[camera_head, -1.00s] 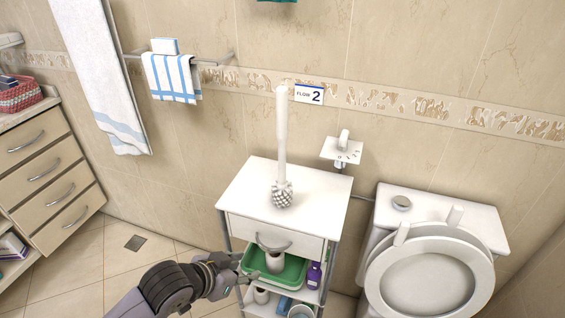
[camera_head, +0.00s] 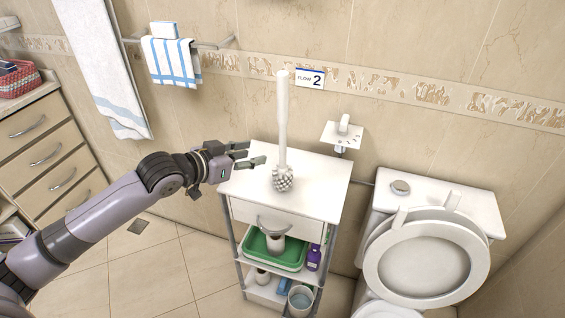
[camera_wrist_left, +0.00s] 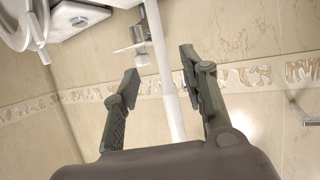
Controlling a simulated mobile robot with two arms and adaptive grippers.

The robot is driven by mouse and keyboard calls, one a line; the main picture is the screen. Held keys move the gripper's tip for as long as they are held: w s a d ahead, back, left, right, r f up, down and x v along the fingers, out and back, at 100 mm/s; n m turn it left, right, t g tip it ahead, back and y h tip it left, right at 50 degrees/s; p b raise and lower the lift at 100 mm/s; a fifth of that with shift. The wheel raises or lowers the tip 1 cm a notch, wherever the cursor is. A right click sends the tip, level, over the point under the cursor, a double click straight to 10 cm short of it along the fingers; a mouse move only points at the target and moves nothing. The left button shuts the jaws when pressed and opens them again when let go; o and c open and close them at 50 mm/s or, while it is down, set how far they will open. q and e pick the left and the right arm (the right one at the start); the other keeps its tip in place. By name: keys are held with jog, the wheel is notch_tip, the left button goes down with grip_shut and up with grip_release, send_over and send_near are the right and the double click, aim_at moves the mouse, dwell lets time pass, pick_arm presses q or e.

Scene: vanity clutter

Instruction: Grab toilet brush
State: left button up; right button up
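The white toilet brush (camera_head: 283,130) stands upright on top of the small white cabinet (camera_head: 318,190), bristle head down. My left gripper (camera_head: 256,154) is just left of the brush handle, with its fingers pointing at it. In the left wrist view the brush handle (camera_wrist_left: 163,70) shows beyond and between the two open fingers of the left gripper (camera_wrist_left: 158,85). The fingers are apart from the handle as far as I can tell. My right gripper is not in view.
The toilet (camera_head: 425,262) with its seat raised stands to the right. A wall-mounted holder (camera_head: 342,134) is behind the cabinet. Lower shelves hold a green tray (camera_head: 262,256) and a purple bottle (camera_head: 313,257).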

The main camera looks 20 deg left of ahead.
aim_at(283, 138)
pick_arm(q)
jog(key=p+x, duration=0.2)
jog(key=x, duration=1)
jog(key=shift+d, duration=0.1)
jog(key=shift+w+d+f+p, duration=0.2)
jog(key=shift+w+f+p, duration=0.1)
jog(key=shift+w, duration=0.15)
jog(key=shift+s+r, duration=0.1)
jog(key=shift+c, duration=0.5)
grip_shut()
